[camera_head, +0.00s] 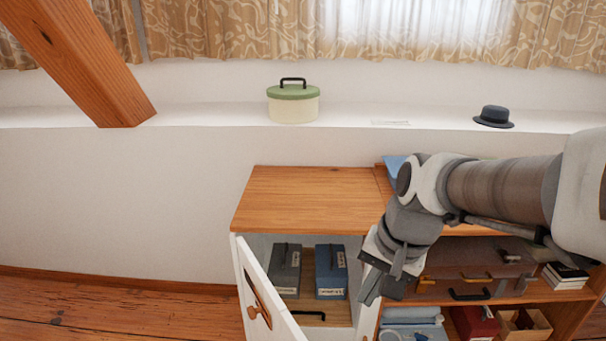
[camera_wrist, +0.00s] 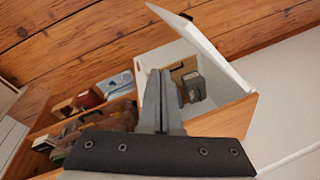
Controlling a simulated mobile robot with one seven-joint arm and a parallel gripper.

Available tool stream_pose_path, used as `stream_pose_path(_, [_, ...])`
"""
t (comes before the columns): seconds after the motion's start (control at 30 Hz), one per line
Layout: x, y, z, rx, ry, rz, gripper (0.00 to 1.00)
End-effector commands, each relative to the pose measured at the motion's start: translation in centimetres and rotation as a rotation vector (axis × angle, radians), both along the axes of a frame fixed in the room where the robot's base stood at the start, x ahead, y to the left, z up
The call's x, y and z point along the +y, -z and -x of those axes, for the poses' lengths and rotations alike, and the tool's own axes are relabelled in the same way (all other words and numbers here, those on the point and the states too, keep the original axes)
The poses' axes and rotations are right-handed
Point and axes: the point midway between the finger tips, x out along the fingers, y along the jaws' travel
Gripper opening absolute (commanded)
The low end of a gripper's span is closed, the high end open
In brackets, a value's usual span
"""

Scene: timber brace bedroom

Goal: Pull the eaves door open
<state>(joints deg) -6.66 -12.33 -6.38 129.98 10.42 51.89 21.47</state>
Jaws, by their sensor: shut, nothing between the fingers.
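The eaves door (camera_head: 268,297) is a white panel with a wooden handle (camera_head: 257,306), hinged at the left of a low wooden cabinet (camera_head: 305,192). It stands swung out, and the compartment behind it shows. In the wrist view the door (camera_wrist: 212,47) stands out from the white compartment. My gripper (camera_head: 369,297) is in front of the cabinet, right of the open compartment and apart from the door handle. In the wrist view my gripper (camera_wrist: 160,76) has its fingers together with nothing between them.
Inside the compartment are a grey box (camera_head: 286,268) and a blue box (camera_head: 331,272). Shelves to the right hold a brown case (camera_head: 440,258), books (camera_head: 565,276) and a red box (camera_head: 474,322). A slanted timber brace (camera_head: 85,62) crosses the upper left. Floor at left is clear.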

Motion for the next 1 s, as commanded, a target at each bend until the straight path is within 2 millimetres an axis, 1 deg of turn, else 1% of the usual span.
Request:
stream_pose_path(0.03, [0.3,-0.2,-0.9,0.044,0.042,-0.016,0.00])
stream_pose_path(0.17, [1.2,0.7,-3.1,0.142,0.165,-0.052,0.00])
stream_pose_path(0.3, [2.0,2.2,-5.2,0.245,0.299,-0.071,0.00])
stream_pose_path(0.5, [3.0,4.8,-7.2,0.358,0.459,-0.068,0.00])
stream_pose_path(0.67, [3.3,6.2,-7.9,0.401,0.528,-0.062,0.00])
stream_pose_path(0.83, [3.5,7.4,-8.0,0.411,0.546,-0.061,0.00])
stream_pose_path(0.97, [3.9,9.3,-7.7,0.413,0.544,-0.059,0.00])
stream_pose_path(1.0, [4.0,10.1,-7.6,0.413,0.544,-0.059,0.00])
